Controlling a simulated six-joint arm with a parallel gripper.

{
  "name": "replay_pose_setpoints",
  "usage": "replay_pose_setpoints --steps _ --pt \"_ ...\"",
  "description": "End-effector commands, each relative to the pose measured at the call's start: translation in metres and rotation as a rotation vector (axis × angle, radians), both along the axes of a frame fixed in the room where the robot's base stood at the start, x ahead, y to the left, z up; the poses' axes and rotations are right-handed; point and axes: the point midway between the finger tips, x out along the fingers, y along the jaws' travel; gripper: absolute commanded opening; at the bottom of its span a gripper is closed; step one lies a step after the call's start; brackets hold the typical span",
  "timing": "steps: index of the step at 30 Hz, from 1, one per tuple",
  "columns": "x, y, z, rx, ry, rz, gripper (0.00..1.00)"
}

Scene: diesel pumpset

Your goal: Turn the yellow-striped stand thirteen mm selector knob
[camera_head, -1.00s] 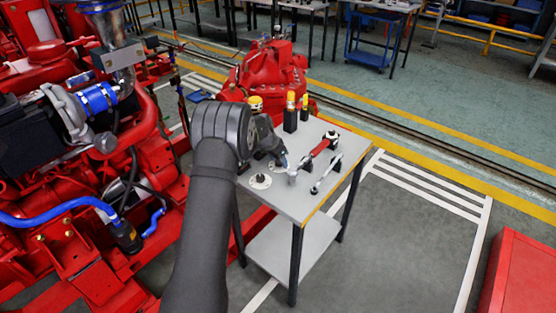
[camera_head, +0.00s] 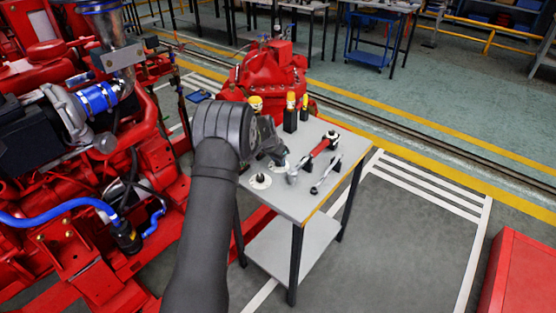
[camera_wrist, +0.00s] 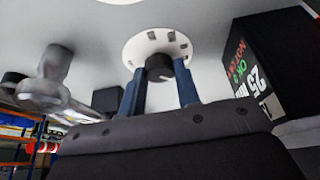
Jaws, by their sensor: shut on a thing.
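In the wrist view a short black knob (camera_wrist: 159,66) stands on a round white dial plate (camera_wrist: 133,47) with dark marks round its rim. The two blue fingers of my gripper (camera_wrist: 159,76) stand on either side of the knob, shut on it. In the head view my gripper (camera_head: 277,153) is low over the tabletop, and the knob in it is hidden. Another white dial plate (camera_head: 260,182) with a dark knob lies nearer the front. No yellow stripes can be made out near the held knob in the wrist view.
A black block with lettering (camera_wrist: 254,72) stands close on the right in the wrist view. Red-handled (camera_head: 322,146) and silver (camera_head: 326,178) tools lie right of my gripper on the grey table (camera_head: 302,205). Yellow-topped black stands (camera_head: 290,118) are behind. A red engine (camera_head: 70,185) is left.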

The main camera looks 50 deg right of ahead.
Motion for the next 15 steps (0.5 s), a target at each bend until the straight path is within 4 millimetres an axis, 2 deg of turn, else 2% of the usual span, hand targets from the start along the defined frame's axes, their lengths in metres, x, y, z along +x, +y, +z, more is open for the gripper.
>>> replay_pose_setpoints --steps 15 --pt "-0.0039 -0.0006 -0.0007 0.003 -0.001 0.446 0.07"
